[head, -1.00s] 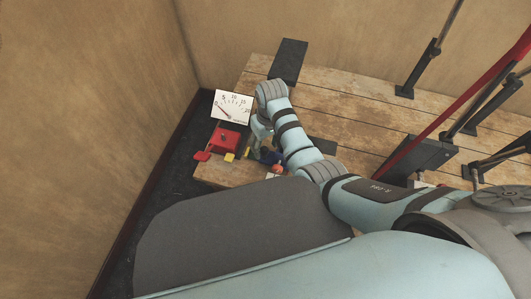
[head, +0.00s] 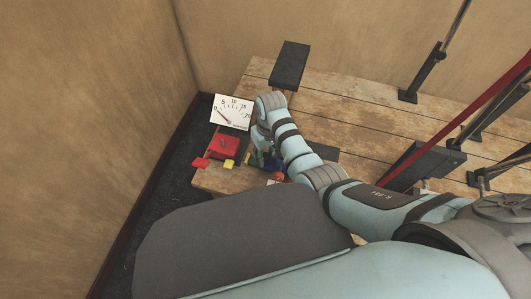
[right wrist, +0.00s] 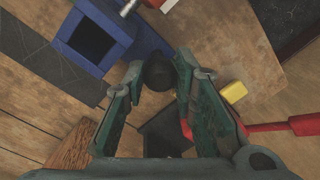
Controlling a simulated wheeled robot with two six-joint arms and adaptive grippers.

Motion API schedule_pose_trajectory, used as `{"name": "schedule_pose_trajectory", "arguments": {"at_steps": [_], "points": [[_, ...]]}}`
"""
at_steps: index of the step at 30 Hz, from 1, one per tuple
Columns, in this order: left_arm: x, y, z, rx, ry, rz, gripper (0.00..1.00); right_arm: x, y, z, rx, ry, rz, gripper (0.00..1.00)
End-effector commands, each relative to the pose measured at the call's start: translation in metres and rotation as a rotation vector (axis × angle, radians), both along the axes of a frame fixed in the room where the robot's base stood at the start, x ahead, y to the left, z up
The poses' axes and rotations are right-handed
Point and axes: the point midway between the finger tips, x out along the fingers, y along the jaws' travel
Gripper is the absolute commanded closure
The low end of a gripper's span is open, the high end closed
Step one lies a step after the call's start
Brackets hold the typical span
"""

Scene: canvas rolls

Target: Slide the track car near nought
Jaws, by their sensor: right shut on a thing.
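A white dial card (head: 232,112) with numbers from 0 to 20 stands at the table's left end. In the right wrist view my right gripper (right wrist: 159,78) is shut on a round black knob (right wrist: 160,73). A dark square-edged body (right wrist: 168,134) shows below the knob between the fingers. I cannot tell whether it is the track car joined to the knob. My left gripper is not in view.
A red box (head: 222,147) sits below the card, with a red piece (head: 201,163) and yellow block (head: 229,164) in front. A blue open box (right wrist: 92,40) is close to the gripper. A dark plate (head: 289,65) lies at the back edge; black stands are on the right.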

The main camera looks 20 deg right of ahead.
Motion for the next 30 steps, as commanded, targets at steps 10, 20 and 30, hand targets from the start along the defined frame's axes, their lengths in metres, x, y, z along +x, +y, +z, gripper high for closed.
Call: {"name": "schedule_pose_trajectory", "arguments": {"at_steps": [10,20,30], "points": [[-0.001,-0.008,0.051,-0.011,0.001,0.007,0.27,-0.026,-0.039,0.008,-0.005,0.008,-0.002,1.0],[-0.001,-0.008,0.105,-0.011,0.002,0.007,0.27,-0.068,-0.104,0.006,-0.004,0.008,-0.001,1.0],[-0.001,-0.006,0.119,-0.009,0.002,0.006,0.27,-0.085,-0.133,0.001,-0.001,0.003,0.0,1.0]]}}
